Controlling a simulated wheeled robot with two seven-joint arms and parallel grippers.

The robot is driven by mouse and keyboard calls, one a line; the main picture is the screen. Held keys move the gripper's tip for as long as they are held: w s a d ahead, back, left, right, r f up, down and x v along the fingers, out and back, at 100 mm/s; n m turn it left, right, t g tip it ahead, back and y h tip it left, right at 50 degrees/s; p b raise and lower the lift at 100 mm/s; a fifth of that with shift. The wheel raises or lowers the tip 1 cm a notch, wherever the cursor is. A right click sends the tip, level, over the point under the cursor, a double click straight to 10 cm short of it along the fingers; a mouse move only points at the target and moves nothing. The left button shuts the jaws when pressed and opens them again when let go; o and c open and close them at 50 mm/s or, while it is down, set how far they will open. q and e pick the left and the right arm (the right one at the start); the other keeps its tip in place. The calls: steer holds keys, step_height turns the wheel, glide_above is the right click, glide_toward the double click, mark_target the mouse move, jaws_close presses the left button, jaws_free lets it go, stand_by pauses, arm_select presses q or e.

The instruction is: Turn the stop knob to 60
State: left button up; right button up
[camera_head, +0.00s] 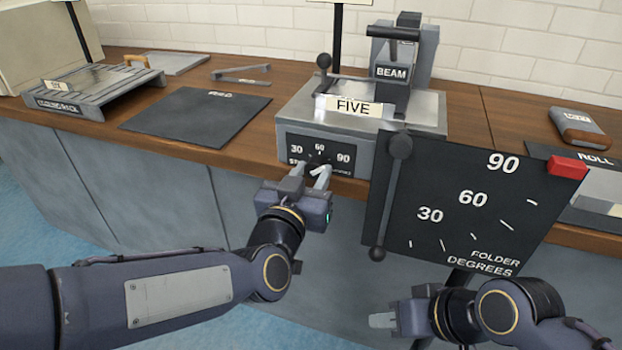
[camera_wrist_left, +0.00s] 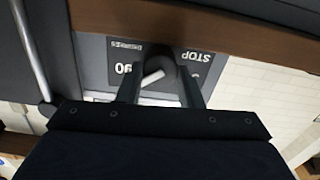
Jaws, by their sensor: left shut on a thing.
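The stop knob is a dark round knob (camera_wrist_left: 164,70) with a white pointer bar, on the dark dial panel (camera_head: 345,152) at the machine's front, marked 30, 60 and 90. In the left wrist view the panel is upside down, and the pointer slants toward the 90 side, between 60 and 90. My left gripper (camera_head: 312,174) is shut on the knob, one finger on each side; the fingers also show in the wrist view (camera_wrist_left: 160,92). In the head view the fingers partly hide the knob. My right gripper (camera_head: 382,320) is low at the front, away from the panel.
A large folder degrees board (camera_head: 455,235) with a red tab (camera_head: 567,167) stands right of the panel, beside a lever rod (camera_head: 389,200). The beam block (camera_head: 391,85) and FIVE sign (camera_head: 354,106) sit above. A dark mat (camera_head: 195,116) lies left on the bench.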

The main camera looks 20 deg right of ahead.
arm_select(q)
steer(key=n+b, duration=0.1)
steer(key=n, duration=0.1)
steer(key=n+b, duration=0.2)
steer(key=n, duration=0.1)
steer(key=shift+a+f+n, duration=0.1)
steer(key=shift+f+n, duration=0.1)
steer(key=shift+n, duration=0.1)
steer(key=shift+n+b, duration=1.2)
steer(key=shift+n, duration=0.9)
steer(key=shift+r, duration=0.1)
steer(key=o, duration=1)
steer(key=p+v, duration=0.1)
steer(key=v, duration=0.6)
steer(key=shift+s+a+p, duration=0.25)
steer(key=shift+s+p, duration=0.05)
steer(key=shift+p, duration=0.05)
